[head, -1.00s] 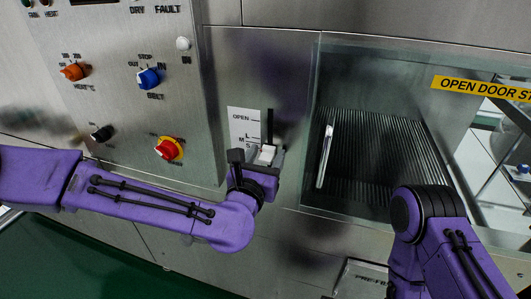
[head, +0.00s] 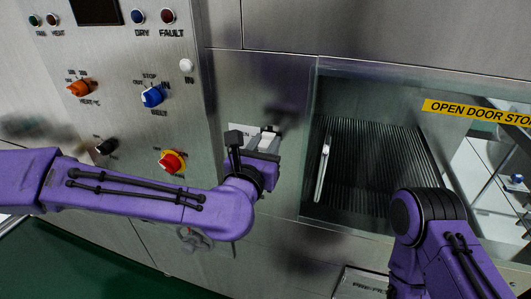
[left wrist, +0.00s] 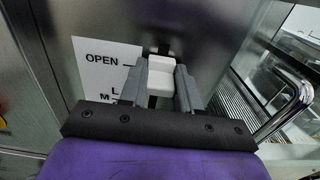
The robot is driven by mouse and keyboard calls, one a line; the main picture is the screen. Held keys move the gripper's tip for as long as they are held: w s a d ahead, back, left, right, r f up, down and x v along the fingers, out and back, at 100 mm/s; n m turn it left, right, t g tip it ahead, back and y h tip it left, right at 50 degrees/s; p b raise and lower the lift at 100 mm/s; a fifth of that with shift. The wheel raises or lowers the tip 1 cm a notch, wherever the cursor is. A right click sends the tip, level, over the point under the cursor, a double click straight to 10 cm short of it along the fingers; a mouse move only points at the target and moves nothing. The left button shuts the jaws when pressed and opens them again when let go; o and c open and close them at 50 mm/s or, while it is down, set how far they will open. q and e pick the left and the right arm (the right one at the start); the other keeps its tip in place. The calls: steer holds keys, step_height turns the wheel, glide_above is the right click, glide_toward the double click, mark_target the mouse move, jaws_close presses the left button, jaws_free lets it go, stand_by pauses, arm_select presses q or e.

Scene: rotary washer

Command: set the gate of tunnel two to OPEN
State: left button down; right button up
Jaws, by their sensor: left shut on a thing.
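The gate's white slider knob (head: 268,133) sits in a vertical slot on the steel panel beside the tunnel opening. My left gripper (head: 258,145) is shut on this knob. In the left wrist view the knob (left wrist: 160,74) is between the two grey fingers (left wrist: 160,88), about level with the OPEN mark. The white scale label (left wrist: 95,70) to its left reads OPEN at the top, with L and M lower; its bottom is hidden by the gripper. In the head view the gripper hides most of the label. My right arm shows at lower right, but its gripper is out of view.
The control panel (head: 130,115) with several knobs and lamps is at the left. The tunnel opening (head: 370,170), with a ribbed interior and a metal handle (head: 323,168), is right of the slider. A yellow OPEN DOOR label (head: 475,111) is at upper right.

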arm_select(q)
steer(key=c, duration=0.8)
jaws_free()
